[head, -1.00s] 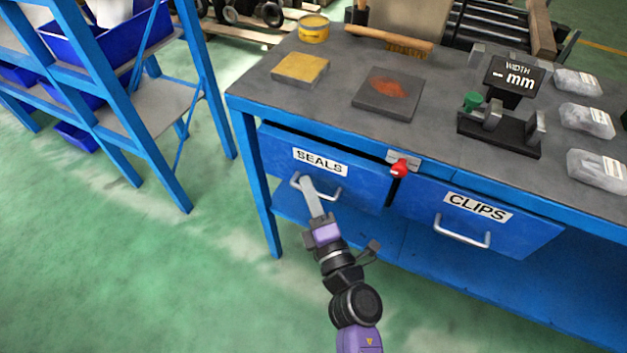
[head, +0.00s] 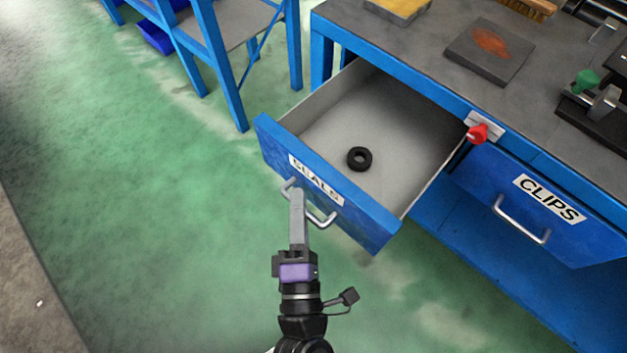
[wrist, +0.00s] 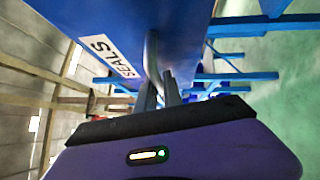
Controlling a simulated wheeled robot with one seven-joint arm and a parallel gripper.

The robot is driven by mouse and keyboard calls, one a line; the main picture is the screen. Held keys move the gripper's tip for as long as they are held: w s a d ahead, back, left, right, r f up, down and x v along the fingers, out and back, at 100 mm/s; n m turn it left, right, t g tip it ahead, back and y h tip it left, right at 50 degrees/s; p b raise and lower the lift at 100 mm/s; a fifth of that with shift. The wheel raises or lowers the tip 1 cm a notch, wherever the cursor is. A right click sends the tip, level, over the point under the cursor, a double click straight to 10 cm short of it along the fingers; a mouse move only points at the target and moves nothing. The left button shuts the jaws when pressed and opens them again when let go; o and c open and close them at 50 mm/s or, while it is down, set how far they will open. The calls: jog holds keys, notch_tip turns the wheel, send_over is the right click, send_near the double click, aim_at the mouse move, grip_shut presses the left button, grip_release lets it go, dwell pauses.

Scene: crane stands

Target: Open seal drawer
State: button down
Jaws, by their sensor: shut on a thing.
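The blue seals drawer (head: 375,222) stands pulled well out of the bench in the head view. Its grey inside shows, with one black ring seal (head: 359,158) lying on the drawer floor. My gripper (head: 297,196) is shut on the drawer's metal handle (head: 322,218), near the handle's left part. In the wrist view the fingers (wrist: 160,92) close around the handle bar (wrist: 152,60), beside the drawer front with its SEALS label (wrist: 108,52). The fingertips are partly hidden behind the bar.
The shut CLIPS drawer (head: 480,190) is to the right. A red knob (head: 477,133) sits on the bench edge between the drawers. A blue rack (head: 230,75) stands at upper left. Green floor left of the drawer is clear.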

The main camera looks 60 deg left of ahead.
jog(key=shift+s+d, duration=0.15)
jog(key=shift+s, duration=0.2)
jog(key=c, duration=1.8)
grip_release()
jog(key=shift+o, duration=0.2)
jog(key=v, duration=0.7)
jog(key=shift+s+d, duration=0.25)
jog(key=shift+d, duration=0.05)
jog(key=shift+f, duration=0.15)
